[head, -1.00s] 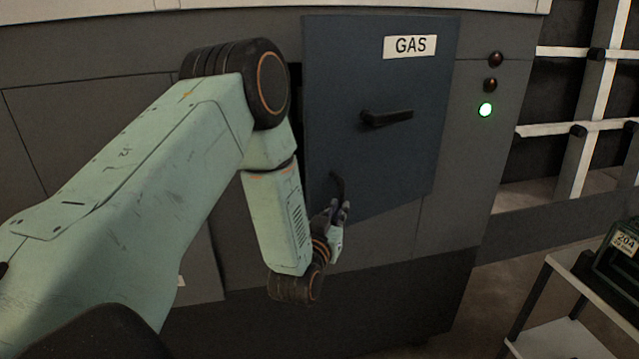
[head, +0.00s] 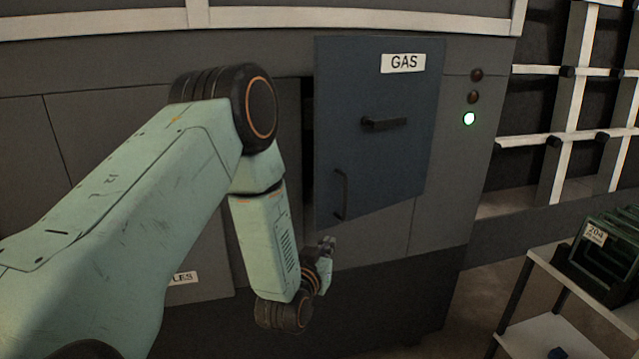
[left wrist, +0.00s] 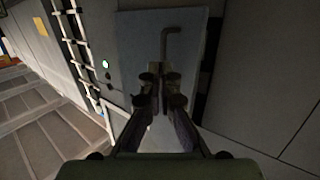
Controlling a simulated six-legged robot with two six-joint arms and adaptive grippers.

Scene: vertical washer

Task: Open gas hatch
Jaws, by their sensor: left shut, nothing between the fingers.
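The gas hatch (head: 350,85) is a dark blue panel with a white GAS label. It stands slightly ajar, with a dark gap along its left edge. A black lever (head: 385,123) crosses its middle, and a thin upright pull handle (head: 341,194) sits at its lower left. My left gripper (head: 328,243) is shut and empty, just below the hatch's lower left corner and apart from the pull handle. In the left wrist view, the closed fingers (left wrist: 162,82) point at the hatch panel (left wrist: 200,45), with a bent dark handle (left wrist: 182,30) beyond them. My right gripper is out of view.
A white-topped cart (head: 545,345) with a green crate (head: 605,255) stands at the lower right. A white-barred rack (head: 560,140) is behind. Floor between cabinet and cart looks clear.

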